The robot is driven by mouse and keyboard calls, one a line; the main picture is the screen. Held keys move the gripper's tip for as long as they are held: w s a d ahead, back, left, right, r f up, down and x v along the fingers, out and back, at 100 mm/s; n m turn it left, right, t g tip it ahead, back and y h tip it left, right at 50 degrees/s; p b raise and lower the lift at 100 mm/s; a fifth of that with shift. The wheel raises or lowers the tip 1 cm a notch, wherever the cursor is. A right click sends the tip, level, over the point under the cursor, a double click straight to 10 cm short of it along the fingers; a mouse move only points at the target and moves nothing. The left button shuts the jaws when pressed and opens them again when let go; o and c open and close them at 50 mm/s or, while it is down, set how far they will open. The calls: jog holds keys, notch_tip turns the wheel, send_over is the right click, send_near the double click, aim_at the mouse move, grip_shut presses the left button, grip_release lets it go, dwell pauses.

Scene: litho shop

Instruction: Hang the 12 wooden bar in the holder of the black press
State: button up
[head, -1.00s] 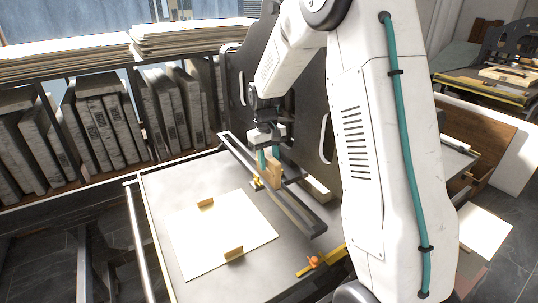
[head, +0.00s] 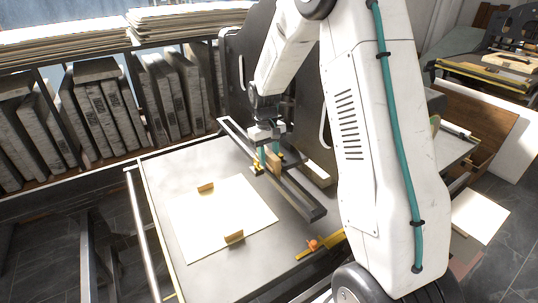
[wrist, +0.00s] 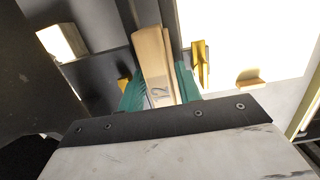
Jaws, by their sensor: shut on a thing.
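The wooden bar (wrist: 154,60), marked 12 near its end, is held between the teal fingertips of my gripper (wrist: 160,92) in the wrist view. In the head view my gripper (head: 269,156) is shut on the bar (head: 274,162), just above or at the dark rail (head: 290,190) of the black press (head: 252,75). I cannot tell whether the bar touches the rail. Small yellow parts (wrist: 201,62) stand beside the bar. The arm hides part of the press, and which part is the holder is not clear.
A white sheet (head: 215,222) with two small wooden blocks lies on the grey press bed. An orange knob on a yellow strip (head: 313,245) is at the bed's front right. Shelves of grey slabs (head: 105,105) stand behind at left.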

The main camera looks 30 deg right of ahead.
jog(key=o, duration=1)
jog(key=shift+r, duration=0.1)
jog(key=r, duration=0.5)
jog(key=w+r, duration=0.1)
jog(key=r, duration=0.1)
jog(key=shift+r, duration=0.3)
jog(key=shift+s, duration=0.1)
